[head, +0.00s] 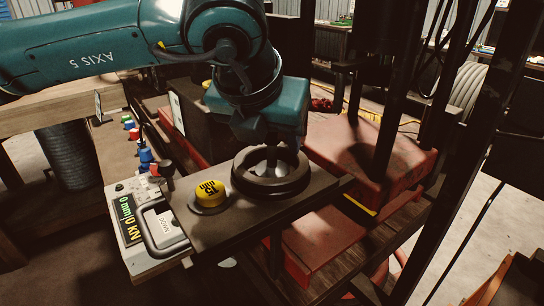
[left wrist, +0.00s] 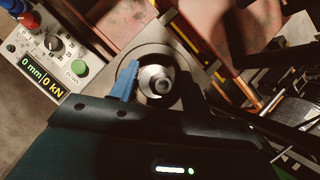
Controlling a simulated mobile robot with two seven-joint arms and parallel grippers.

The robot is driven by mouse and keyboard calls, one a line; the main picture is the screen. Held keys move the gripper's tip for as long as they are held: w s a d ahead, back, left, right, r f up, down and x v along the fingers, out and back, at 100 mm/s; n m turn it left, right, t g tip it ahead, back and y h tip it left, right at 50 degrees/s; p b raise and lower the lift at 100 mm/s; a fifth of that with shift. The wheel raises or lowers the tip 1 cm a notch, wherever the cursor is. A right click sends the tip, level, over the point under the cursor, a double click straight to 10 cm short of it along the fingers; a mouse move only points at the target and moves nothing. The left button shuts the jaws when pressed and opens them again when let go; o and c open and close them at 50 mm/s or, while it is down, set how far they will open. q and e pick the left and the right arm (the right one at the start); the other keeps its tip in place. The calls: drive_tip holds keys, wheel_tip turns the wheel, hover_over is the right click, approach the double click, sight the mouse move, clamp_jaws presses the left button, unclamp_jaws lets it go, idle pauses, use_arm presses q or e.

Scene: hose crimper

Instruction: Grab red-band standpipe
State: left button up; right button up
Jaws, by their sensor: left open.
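My left gripper (head: 271,150) hangs over a dark round ring (head: 270,177) on the bench plate, pointing down. In the left wrist view, my left gripper (left wrist: 160,84) is open, with a blue finger on the left and a dark finger on the right. A shiny metal round fitting (left wrist: 157,81) with a central hole sits between the fingers, seen from above inside the ring. I cannot tell whether the fingers touch it. No red band shows on it, so I cannot tell whether it is the red-band standpipe. My right gripper is not in view.
A control panel (head: 127,222) reading 0 mm and 0 kN stands left of the ring. Several small coloured pieces (head: 146,158) stand behind the panel. Red metal blocks (head: 330,245) and dark posts crowd the right.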

use_arm(q)
clamp_jaws()
idle(0.5)
drive_tip(key=shift+r, duration=0.1)
